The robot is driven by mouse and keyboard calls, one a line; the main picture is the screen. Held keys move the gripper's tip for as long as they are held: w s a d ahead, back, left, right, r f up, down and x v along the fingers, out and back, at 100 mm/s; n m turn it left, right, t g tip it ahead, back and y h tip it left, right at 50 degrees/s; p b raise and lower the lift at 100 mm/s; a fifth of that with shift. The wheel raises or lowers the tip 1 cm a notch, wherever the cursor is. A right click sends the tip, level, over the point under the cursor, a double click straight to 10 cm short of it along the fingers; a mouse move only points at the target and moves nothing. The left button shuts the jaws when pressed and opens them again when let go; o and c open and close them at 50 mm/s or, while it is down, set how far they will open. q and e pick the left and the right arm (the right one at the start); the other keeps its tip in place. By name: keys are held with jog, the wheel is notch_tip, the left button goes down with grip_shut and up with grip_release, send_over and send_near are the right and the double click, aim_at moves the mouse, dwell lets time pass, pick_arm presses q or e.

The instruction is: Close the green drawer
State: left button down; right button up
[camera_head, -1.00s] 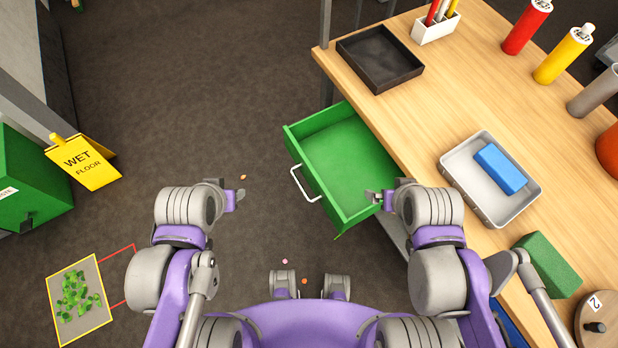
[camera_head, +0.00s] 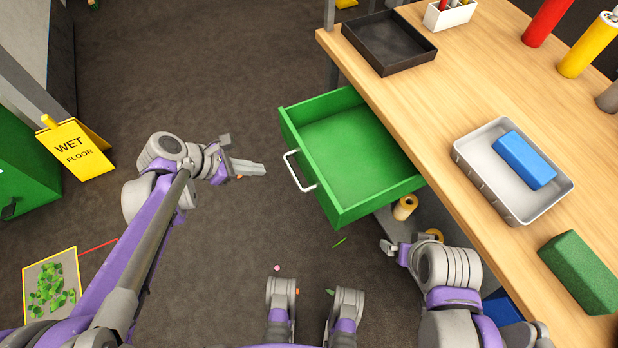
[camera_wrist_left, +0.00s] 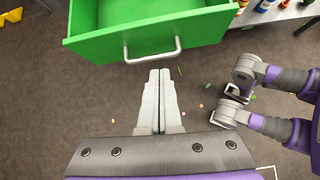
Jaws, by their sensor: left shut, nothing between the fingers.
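The green drawer (camera_head: 345,205) stands pulled out from under the wooden table, empty inside, with a white bar handle (camera_head: 298,172) on its front. My left gripper (camera_head: 262,169) is shut and empty, a short way left of the handle and pointing toward it.
The table (camera_head: 460,110) holds a black tray (camera_head: 388,65), a grey tray (camera_head: 490,190) with a blue block, and a green block (camera_head: 580,270). Rolls (camera_head: 404,207) lie beneath. A yellow wet floor sign (camera_head: 75,148) stands left. Open floor lies between sign and drawer.

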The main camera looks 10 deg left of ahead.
aim_at(308, 164)
pick_arm(q)
jog(key=shift+n, duration=0.5)
jog(key=b+x, duration=0.1)
jog(key=x, duration=0.3)
jog(key=w+r+b+x, duration=0.1)
jog(key=x, duration=0.3)
jog(key=d+b+x, duration=0.1)
jog(key=x, duration=0.3)
jog(key=shift+w+d+r, duration=0.1)
jog(key=shift+w, duration=0.1)
jog(key=shift+w+d, duration=0.4)
jog(key=shift+d, duration=0.15)
pick_arm(e)
jog(key=shift+f, duration=2.2)
pick_arm(q)
jog(key=shift+w+d, duration=0.3)
jog(key=shift+d, duration=0.2)
jog(key=w+d, duration=0.6)
jog(key=d, duration=0.3)
jog(key=w+d, duration=0.7)
jog(key=d, duration=0.3)
jog(key=shift+r+b, duration=0.15)
jog(key=shift+b, duration=0.15)
pick_arm(e)
jog(key=shift+f, duration=0.2)
pick_arm(q)
jog(key=shift+d, duration=0.2)
